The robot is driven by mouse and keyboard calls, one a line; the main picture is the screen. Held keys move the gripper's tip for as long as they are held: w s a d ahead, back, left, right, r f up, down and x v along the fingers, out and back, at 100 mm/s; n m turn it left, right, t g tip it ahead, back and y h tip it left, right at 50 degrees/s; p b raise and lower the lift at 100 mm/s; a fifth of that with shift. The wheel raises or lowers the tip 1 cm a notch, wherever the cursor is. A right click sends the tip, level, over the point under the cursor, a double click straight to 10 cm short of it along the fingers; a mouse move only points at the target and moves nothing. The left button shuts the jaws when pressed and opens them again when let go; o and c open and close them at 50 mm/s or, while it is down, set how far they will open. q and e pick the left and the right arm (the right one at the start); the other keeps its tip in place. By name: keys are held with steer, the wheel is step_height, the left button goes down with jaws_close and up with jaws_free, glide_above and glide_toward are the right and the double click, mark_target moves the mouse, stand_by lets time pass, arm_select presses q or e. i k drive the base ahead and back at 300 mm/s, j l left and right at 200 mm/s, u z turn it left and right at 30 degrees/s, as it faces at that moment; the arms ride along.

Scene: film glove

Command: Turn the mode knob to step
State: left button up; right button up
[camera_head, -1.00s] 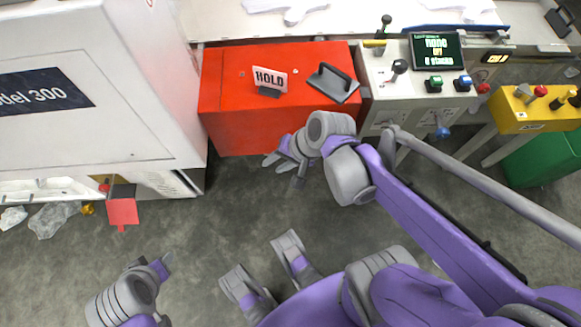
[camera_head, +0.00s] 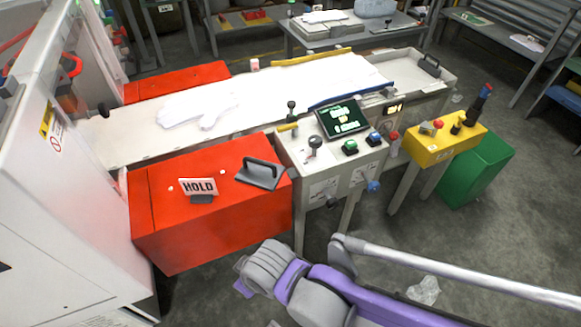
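A pale control panel (camera_head: 318,180) stands at the centre, with a small green-text screen (camera_head: 343,118) on top. Its top has a grey-black knob or lever (camera_head: 314,145), a green button (camera_head: 350,147) and a blue button (camera_head: 374,138). Its front has a dark knob (camera_head: 332,202) and a blue knob (camera_head: 373,187) beside small diagrams. I cannot read which knob is the mode knob. My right gripper (camera_head: 242,278) is below and left of the panel, apart from it, in front of the red box. Its fingers are mostly hidden behind the wrist. My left gripper is out of view.
A red box (camera_head: 225,220) with a HOLD sign (camera_head: 199,187) and a black-handled plate (camera_head: 260,173) adjoins the panel's left. A yellow control box (camera_head: 445,145) and a green bin (camera_head: 478,170) stand right. White film (camera_head: 300,80) covers the conveyor behind.

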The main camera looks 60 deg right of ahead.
mark_target(315, 142)
steer(key=l+z, duration=0.2)
steer(key=z, duration=1.85)
